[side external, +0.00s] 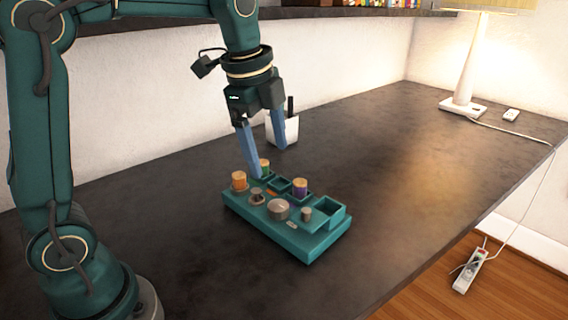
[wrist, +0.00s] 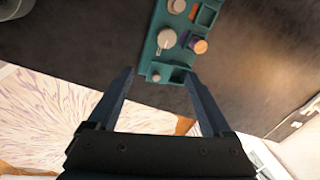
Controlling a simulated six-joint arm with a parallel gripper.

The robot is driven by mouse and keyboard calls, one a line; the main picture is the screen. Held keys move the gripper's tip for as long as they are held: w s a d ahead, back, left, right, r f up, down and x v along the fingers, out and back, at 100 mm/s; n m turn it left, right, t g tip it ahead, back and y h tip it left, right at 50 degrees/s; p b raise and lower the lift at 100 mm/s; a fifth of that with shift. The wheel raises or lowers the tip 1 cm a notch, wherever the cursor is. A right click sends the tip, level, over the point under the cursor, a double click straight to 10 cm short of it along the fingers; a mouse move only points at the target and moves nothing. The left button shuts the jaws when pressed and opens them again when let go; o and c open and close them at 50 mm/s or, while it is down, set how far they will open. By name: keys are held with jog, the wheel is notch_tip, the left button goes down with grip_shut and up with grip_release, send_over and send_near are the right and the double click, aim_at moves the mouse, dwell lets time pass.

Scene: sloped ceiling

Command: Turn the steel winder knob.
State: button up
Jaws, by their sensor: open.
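The steel winder knob (side external: 278,208) is a round grey disc with a pale mark on top, set in the middle of a teal tray (side external: 315,248). In the wrist view the knob (wrist: 166,39) shows from above, beyond my fingertips. My gripper (side external: 270,162) is open and empty, above the tray's back edge in the side view, apart from the knob. In the wrist view my gripper's two fingers (wrist: 158,73) are spread wide. One finger partly hides a green thread spool (side external: 264,166).
An orange spool (side external: 239,181), a purple spool (side external: 300,187) and small grey posts (side external: 306,214) crowd around the knob. A white cup (side external: 288,131) stands behind my gripper. A lamp (side external: 468,70) is at the far right. The table right of the tray is clear.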

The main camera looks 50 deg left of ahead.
jog(key=m+g, duration=0.1)
jog(key=g, duration=0.1)
send_near(278, 204)
jog(key=shift+w+d, duration=0.1)
jog(key=shift+d, duration=0.15)
jog(key=f, duration=0.3)
jog(key=shift+w+a+f+g, duration=0.1)
jog(key=shift+a+f+g, duration=0.2)
jog(key=shift+a+f, duration=0.05)
jog(key=shift+f, duration=2.55)
grip_shut()
